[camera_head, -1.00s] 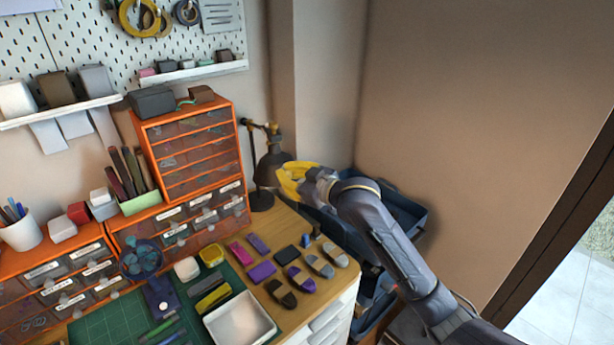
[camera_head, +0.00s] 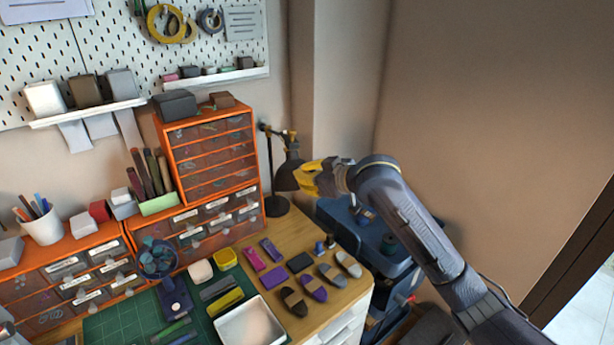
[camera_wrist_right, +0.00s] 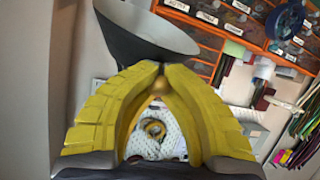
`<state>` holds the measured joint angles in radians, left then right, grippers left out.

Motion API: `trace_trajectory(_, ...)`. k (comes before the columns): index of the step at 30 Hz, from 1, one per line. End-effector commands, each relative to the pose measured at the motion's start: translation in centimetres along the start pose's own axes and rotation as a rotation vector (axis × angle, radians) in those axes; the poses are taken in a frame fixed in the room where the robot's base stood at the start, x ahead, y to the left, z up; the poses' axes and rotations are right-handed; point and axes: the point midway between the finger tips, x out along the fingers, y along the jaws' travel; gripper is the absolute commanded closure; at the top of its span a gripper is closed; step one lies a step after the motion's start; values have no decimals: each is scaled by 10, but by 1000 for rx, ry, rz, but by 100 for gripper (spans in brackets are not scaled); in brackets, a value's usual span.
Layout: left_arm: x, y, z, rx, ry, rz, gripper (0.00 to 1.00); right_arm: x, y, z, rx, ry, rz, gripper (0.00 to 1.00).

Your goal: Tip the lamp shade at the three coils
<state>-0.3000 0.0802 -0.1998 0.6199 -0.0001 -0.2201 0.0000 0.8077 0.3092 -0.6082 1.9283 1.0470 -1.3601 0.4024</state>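The dark lamp shade (camera_head: 286,177) hangs on its jointed lamp at the back of the desk, tilted slightly. In the right wrist view the grey shade (camera_wrist_right: 140,38) fills the upper left, with its rim at my fingertips. My right gripper (camera_head: 299,178) has yellow fingers, brought together at the tips (camera_wrist_right: 161,68) on the shade's rim. I cannot make out a third. My left gripper is out of view.
Orange drawer cabinets (camera_head: 214,150) stand left of the lamp. Several coloured pieces and a white tray (camera_head: 250,322) cover the desk front. The blue cart (camera_head: 345,228) stands right of the desk, partly under my right arm. A bare wall is behind.

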Motion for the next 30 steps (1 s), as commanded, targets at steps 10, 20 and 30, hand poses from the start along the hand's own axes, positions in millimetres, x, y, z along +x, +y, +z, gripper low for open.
trace_trajectory(10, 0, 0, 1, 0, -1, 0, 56, 0, 0, 0, 0, 2, 0, 60)
trace_trajectory(20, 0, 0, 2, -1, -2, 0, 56, -1, 0, 0, -1, 1, 1, 55)
trace_trajectory(30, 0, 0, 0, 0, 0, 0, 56, -44, 1, 0, -5, 2, 3, 55)
